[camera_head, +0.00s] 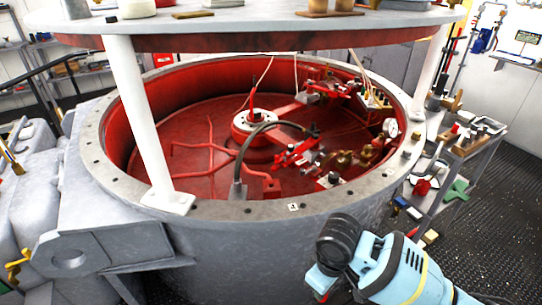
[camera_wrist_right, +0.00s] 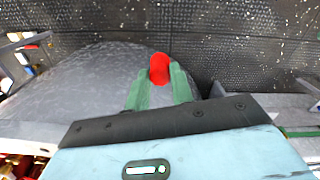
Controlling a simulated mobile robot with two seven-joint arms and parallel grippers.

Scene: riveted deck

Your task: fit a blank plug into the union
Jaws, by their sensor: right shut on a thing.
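My right gripper (camera_wrist_right: 160,80) has green fingers in the right wrist view, shut on a small rounded red piece (camera_wrist_right: 160,67). The piece looks like a plug, but its far side is hidden. In the head view my light blue right arm comes in at the lower right, outside the vessel's rim, and its fingers are mostly hidden. Several brass fittings (camera_head: 345,160) sit inside the red vessel near its right wall. I cannot tell which of them is the union. My left gripper is in neither view.
The round grey vessel (camera_head: 270,210) has a broad bolted rim. A round lid (camera_head: 250,30) stands above it on white posts (camera_head: 138,110). A pressure gauge (camera_head: 390,128) is at the right rim. A cluttered cart (camera_head: 460,150) stands to the right, beside open dark floor.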

